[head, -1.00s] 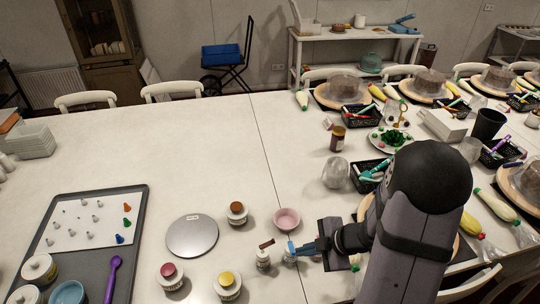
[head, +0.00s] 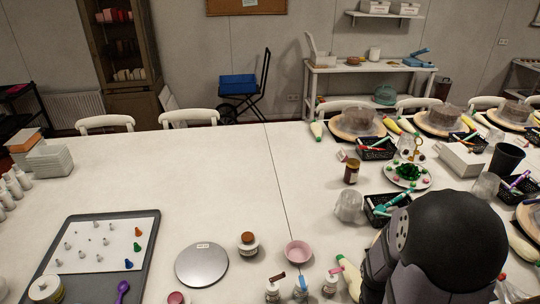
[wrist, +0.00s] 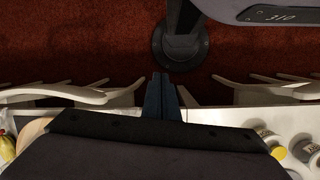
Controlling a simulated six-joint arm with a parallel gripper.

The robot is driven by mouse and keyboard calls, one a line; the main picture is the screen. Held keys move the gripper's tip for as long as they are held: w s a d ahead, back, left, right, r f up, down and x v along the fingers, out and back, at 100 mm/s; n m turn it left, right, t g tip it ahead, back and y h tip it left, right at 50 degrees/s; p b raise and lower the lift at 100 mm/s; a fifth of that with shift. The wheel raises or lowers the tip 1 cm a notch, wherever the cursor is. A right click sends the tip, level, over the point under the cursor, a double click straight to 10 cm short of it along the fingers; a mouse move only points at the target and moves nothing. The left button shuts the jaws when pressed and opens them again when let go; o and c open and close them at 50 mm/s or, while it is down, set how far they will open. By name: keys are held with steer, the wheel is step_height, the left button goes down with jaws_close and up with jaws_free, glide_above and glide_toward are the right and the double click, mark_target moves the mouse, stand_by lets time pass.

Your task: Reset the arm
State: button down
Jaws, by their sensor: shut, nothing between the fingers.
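My gripper (wrist: 161,82) shows in the wrist view with its two dark fingers together and nothing between them. It is above the red carpet, past the table edge, between chairs. In the head view my dark arm covers the lower right and the gripper itself is hidden or out of frame.
The white table (head: 190,160) carries a grey tray (head: 150,232), a round scale (head: 202,264), a pink bowl (head: 298,252) and small bottles (head: 301,289). Cakes on turntables (head: 357,124) line the right side. White chairs (wrist: 90,92) stand close on both sides of my gripper.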

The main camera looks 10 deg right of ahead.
steer(key=w+a+r+n+t, duration=0.1)
steer(key=w+a+r+t, duration=0.1)
steer(key=w+a+r, duration=0.3)
steer(key=w+a+r+n+t, duration=0.1)
steer(key=a+r, duration=0.1)
steer(key=a, duration=0.5)
step_height(320, 180, down, 21)
steer(key=b, duration=2.1)
steer(key=shift+y, duration=0.3)
steer(key=shift+w, duration=0.1)
